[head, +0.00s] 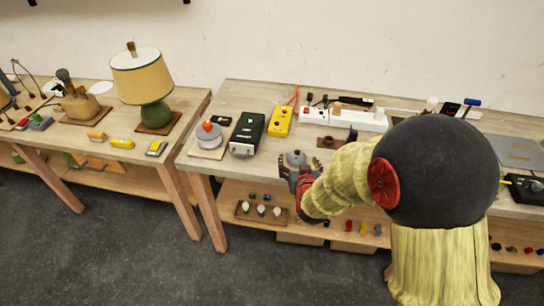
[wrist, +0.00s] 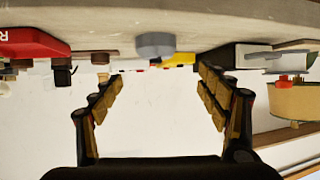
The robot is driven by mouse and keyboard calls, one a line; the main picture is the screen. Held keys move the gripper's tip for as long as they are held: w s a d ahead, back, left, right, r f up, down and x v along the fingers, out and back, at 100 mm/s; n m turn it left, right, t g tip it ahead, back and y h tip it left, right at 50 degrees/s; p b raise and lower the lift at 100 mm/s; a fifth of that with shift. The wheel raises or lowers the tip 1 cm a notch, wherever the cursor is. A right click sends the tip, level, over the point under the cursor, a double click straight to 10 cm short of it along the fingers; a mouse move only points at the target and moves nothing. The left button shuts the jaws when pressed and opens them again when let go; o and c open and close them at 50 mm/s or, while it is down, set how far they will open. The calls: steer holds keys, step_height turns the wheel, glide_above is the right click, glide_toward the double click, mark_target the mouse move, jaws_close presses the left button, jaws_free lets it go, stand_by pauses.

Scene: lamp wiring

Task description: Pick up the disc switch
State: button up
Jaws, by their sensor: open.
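A small round grey disc (head: 296,158), which looks like the disc switch, sits near the front edge of the right-hand workbench. In the wrist view, which looks upside down, the grey disc (wrist: 155,45) hangs from the bench surface ahead of the fingers, between their lines. My gripper (head: 290,174) is at the bench's front edge, just in front of the disc and partly overlapping it in the head view. In the wrist view my gripper (wrist: 157,75) is open, with nothing between its fingers. The disc is apart from both fingers there.
A grey round piece with a red top (head: 208,134), a black box (head: 247,134) and a yellow box (head: 280,121) stand left of the disc. A white power strip (head: 345,118) lies behind. A red object (wrist: 32,43) is at the wrist view's left.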

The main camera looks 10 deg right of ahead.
mark_target(297, 153)
steer(key=shift+w+a+f, duration=0.2)
steer(key=shift+w, duration=0.05)
steer(key=shift+w+f, duration=0.15)
steer(key=shift+w, duration=0.2)
steer(key=b+x, duration=0.1)
steer(key=x, duration=0.3)
steer(key=d+b+x, duration=0.1)
steer(key=x, duration=0.1)
steer(key=shift+s+f+b, duration=0.1)
steer(key=shift+f+b, duration=0.05)
steer(key=shift+b, duration=0.15)
steer(key=shift+w, duration=0.35)
steer(key=shift+c, duration=1.2)
steer(key=c, duration=1.1)
steer(key=shift+c, duration=0.3)
